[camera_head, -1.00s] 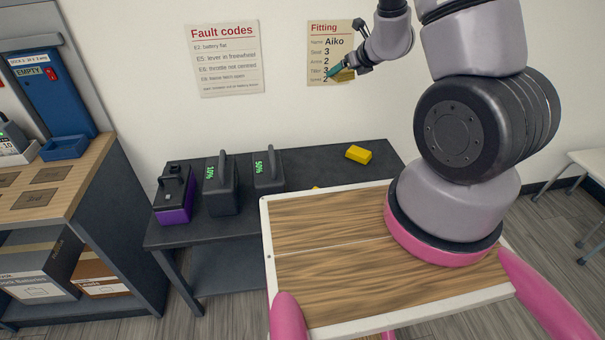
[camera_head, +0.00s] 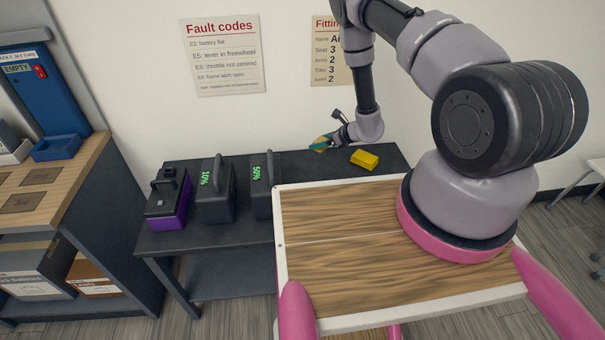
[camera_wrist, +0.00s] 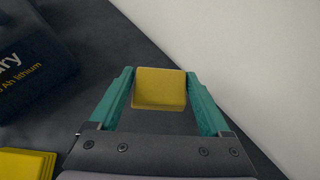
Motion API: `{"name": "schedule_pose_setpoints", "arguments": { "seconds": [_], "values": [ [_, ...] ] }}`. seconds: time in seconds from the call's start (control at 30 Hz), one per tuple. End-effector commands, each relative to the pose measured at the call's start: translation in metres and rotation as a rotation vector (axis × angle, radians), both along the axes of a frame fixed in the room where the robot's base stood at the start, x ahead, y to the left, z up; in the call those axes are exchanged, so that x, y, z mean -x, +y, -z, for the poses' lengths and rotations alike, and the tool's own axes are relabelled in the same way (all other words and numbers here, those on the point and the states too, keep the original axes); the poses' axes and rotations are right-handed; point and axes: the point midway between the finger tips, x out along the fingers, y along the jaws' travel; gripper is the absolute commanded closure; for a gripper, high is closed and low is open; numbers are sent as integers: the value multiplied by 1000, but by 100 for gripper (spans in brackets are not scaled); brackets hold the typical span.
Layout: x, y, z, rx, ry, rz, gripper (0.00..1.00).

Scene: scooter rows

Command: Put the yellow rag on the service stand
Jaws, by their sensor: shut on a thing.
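My gripper (camera_head: 323,143) has teal fingers shut on a flat yellow folded piece, which I take for the yellow rag (camera_wrist: 160,88). In the wrist view it sits squarely between the two fingertips. The held piece shows only as a small patch in the head view (camera_head: 318,149). The gripper is over the back of a dark table (camera_head: 300,163), which I take for the service stand. A gap under the held piece cannot be judged. A second yellow block (camera_head: 364,160) lies on the table, right of the gripper.
Several cased batteries stand at the table's left: one purple-based (camera_head: 168,200), one reading 10% (camera_head: 216,195), one reading 50% (camera_head: 263,190). A layered yellow piece (camera_wrist: 25,163) shows at the wrist view's lower left. The wall (camera_head: 290,110) rises close behind the table.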

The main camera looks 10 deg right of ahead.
Motion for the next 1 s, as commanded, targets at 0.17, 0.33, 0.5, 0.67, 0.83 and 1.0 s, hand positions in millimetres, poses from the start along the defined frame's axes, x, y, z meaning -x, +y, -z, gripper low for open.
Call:
{"name": "schedule_pose_setpoints", "arguments": {
  "seconds": [0.17, 0.33, 0.5, 0.67, 0.83, 1.0],
  "values": [
    [0, 0, 30, 1, 0, -1, 80],
    [0, 0, 43, 2, 0, 0, 80],
    [1, 0, 68, 2, 1, -1, 80],
    [0, 0, 78, 1, -1, 0, 80],
    [0, 0, 78, 0, 0, 1, 80],
    [0, 0, 81, 1, -1, 0, 7]
  ]
}}
